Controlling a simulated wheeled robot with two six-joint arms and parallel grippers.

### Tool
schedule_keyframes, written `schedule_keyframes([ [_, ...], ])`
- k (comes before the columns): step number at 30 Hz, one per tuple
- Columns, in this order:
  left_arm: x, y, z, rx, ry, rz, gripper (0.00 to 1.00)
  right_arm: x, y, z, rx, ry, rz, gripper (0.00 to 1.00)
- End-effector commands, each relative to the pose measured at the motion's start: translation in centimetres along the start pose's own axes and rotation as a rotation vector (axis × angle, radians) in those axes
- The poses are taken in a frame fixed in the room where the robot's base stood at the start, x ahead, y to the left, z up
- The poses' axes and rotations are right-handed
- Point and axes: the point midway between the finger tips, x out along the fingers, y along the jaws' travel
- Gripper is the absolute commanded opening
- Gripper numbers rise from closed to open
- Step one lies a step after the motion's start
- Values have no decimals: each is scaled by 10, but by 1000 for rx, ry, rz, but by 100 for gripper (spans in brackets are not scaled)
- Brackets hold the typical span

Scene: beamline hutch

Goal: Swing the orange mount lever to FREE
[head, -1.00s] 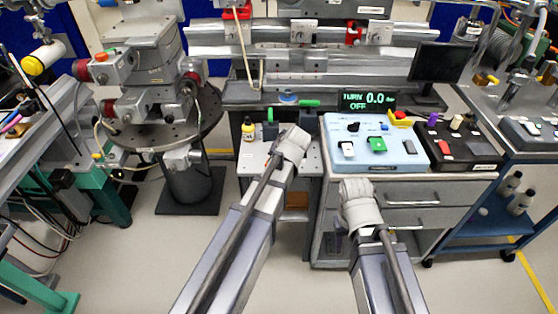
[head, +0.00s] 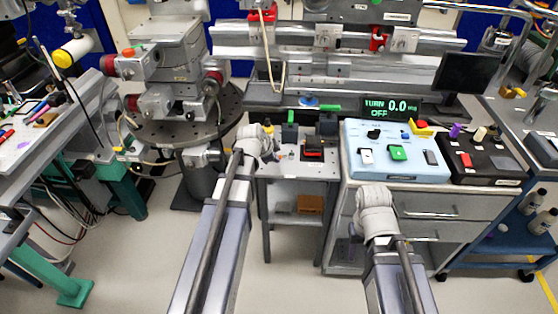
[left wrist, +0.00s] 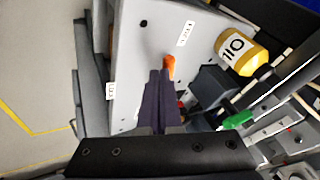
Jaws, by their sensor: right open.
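The orange mount lever (left wrist: 169,64) shows as a small orange tip on the light grey plate (left wrist: 137,60) in the left wrist view. My left gripper (left wrist: 160,74) has its two dark fingers close together, and their tips are right at the lever. The lever's tip lies by the right finger; I cannot tell whether they touch, and its lower part is hidden. Two small white labels lie on the plate, too small to read surely.
A yellow bottle marked OIL (left wrist: 242,54) stands beside the plate. A black block with a red-orange part (head: 313,149) and green-handled parts (head: 290,130) stand on the small bench. The blue control panel (head: 420,170) is to the right. Open floor lies in front.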

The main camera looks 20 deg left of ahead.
Motion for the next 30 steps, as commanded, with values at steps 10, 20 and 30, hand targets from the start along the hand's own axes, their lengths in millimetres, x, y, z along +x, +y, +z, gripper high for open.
schedule_keyframes([
  [10,5,-14,5,31,11,14,0,0,0,0,0,0,0,50],
  [20,7,-19,6,30,10,14,0,0,0,0,0,0,0,50],
  [30,7,-19,6,30,10,14,0,0,0,0,0,0,0,50],
])
